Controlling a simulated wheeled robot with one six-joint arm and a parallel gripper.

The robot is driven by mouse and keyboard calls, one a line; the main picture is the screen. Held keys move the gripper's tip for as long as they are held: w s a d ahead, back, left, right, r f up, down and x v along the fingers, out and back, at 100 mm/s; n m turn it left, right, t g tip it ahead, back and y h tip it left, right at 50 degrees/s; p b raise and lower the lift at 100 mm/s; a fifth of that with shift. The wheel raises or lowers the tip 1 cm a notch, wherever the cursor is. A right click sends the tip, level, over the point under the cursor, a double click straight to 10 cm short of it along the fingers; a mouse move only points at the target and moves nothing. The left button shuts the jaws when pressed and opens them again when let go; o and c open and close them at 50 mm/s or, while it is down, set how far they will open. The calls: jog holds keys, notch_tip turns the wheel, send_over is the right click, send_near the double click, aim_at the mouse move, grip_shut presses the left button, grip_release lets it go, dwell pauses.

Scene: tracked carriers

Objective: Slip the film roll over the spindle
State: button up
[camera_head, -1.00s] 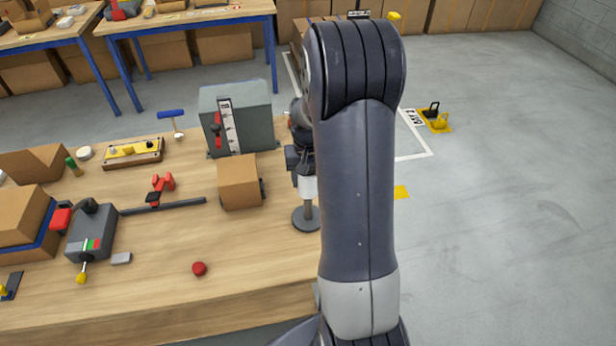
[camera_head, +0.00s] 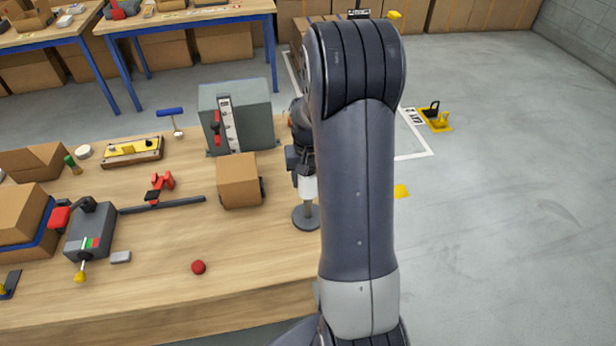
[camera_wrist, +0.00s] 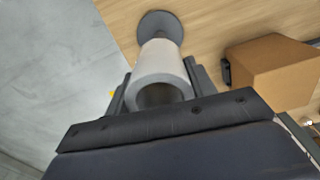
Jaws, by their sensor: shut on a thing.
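The film roll (camera_wrist: 161,68) is a white hollow cylinder, held upright between the two dark fingers of my gripper (camera_wrist: 160,82). The roll (camera_head: 308,188) also shows in the head view, partly behind my arm. The spindle (camera_head: 307,211) is a grey post on a round dark base near the table's right edge. Its base (camera_wrist: 159,24) shows beyond the roll in the wrist view. The roll is in line above the base, with a short length of post visible below it. I cannot tell how far the post reaches inside the roll.
A cardboard box (camera_head: 239,182) stands close to the left of the spindle. A grey machine (camera_head: 244,115) with a scale stands behind. A red knob (camera_head: 198,267) is near the table front. Floor lies open to the right.

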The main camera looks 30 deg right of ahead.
jog(key=shift+f, duration=0.1)
jog(key=shift+f+b, duration=0.55)
jog(key=shift+f, duration=0.05)
dwell(0.5)
jog(key=shift+f+b, duration=0.9)
jog(key=shift+f, duration=0.25)
jog(key=shift+f, duration=0.1)
jog(key=shift+f+b, duration=0.9)
jog(key=shift+f, duration=0.1)
jog(key=shift+f, duration=0.15)
